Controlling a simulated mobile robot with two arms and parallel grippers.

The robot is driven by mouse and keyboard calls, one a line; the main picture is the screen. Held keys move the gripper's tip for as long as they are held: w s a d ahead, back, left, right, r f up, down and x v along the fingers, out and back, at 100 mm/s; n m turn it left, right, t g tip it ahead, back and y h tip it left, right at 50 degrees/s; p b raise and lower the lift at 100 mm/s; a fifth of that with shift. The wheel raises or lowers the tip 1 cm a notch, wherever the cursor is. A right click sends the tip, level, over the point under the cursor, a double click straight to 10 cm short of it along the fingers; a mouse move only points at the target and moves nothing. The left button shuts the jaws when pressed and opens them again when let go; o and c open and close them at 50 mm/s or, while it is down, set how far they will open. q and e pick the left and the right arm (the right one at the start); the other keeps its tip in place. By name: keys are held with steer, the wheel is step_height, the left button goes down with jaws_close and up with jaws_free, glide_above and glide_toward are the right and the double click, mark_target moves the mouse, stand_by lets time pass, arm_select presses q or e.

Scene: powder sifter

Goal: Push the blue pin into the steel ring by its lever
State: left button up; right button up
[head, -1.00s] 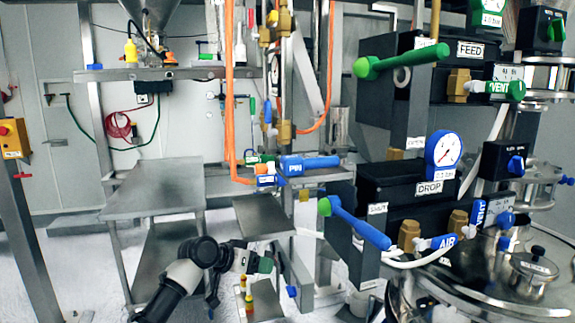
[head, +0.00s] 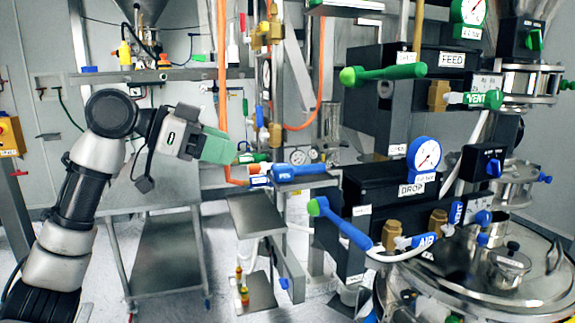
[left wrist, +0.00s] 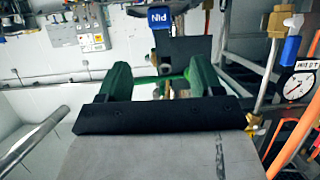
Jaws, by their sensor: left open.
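The blue pin lever (head: 303,170) sticks out to the right from a fitting near the middle of the head view. In the left wrist view, the blue lever marked PIN (left wrist: 160,17) hangs at the top, beyond the fingers. My left gripper (head: 230,150) is raised left of and slightly above the lever. I cannot make out the steel ring for certain. My right gripper is not in view.
An orange hose (head: 223,100) runs down beside my left gripper. A steel shelf (head: 258,215) lies below the lever. A blue-handled valve lever (head: 342,224) marked near DROP and a green lever (head: 383,73) stand to the right. A steel table (head: 155,193) is at the left.

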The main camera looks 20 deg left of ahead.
mark_target(282, 165)
arm_select(q)
steer(key=p+x, duration=0.4)
steer(key=x, duration=0.6)
steer(key=shift+r+p, duration=0.1)
steer(key=shift+p, duration=0.25)
steer(key=shift+w+d+f, duration=0.2)
steer(key=shift+w+d, duration=0.05)
steer(key=shift+s+a, duration=0.1)
steer(key=c, duration=1.1)
steer(key=shift+o, duration=0.2)
steer(key=shift+r, duration=0.15)
